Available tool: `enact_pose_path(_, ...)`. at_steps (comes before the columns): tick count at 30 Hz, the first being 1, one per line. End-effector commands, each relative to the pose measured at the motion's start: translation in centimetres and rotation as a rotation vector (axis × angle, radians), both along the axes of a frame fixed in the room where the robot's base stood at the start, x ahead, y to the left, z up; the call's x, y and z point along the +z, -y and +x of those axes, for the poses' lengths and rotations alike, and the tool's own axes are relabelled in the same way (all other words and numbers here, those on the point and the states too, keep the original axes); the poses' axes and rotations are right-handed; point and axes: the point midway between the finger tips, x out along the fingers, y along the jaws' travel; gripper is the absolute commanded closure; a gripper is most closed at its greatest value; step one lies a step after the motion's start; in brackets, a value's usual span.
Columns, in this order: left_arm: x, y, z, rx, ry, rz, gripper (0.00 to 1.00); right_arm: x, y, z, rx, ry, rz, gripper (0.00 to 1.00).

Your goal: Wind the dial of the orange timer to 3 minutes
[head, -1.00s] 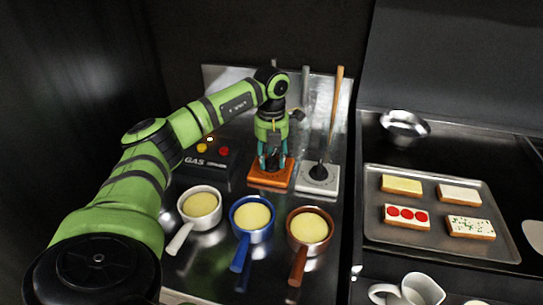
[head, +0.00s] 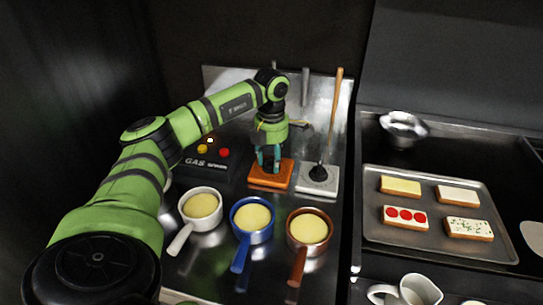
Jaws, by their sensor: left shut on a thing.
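The orange timer (head: 284,181) is a flat orange block on the steel counter, behind the pans. My left gripper (head: 269,167) points straight down over it and is shut on its dial. The dial is mostly hidden between the fingers, and its setting cannot be read. My right gripper is not in view.
A white-grey timer block (head: 325,187) with a dark dial sits just right of the orange one. A black gas box (head: 205,166) stands to the left. A white pan (head: 201,204), a blue pan (head: 251,217) and a brown pan (head: 309,229) stand in front. A tray (head: 440,246) holds bread slices at right.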

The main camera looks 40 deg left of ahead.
Motion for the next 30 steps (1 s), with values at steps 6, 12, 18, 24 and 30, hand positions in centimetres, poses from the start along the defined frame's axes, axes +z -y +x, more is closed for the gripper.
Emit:
enact_pose_path(6,-0.39,0.09,-0.23,-0.039,-0.011,-0.001,0.88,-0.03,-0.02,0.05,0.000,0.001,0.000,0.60)
enact_pose_path(12,-0.41,0.10,-0.25,-0.044,-0.012,0.000,0.88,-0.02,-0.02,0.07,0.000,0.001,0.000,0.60)
enact_pose_path(18,-0.43,0.11,-0.25,-0.044,-0.013,-0.001,0.88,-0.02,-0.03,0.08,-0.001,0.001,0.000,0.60)
enact_pose_path(24,-0.30,0.09,-0.17,-0.043,-0.009,0.000,0.31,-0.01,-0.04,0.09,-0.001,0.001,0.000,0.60)
enact_pose_path(30,-0.12,0.05,-0.09,-0.041,-0.004,0.000,0.31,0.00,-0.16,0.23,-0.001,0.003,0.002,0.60)
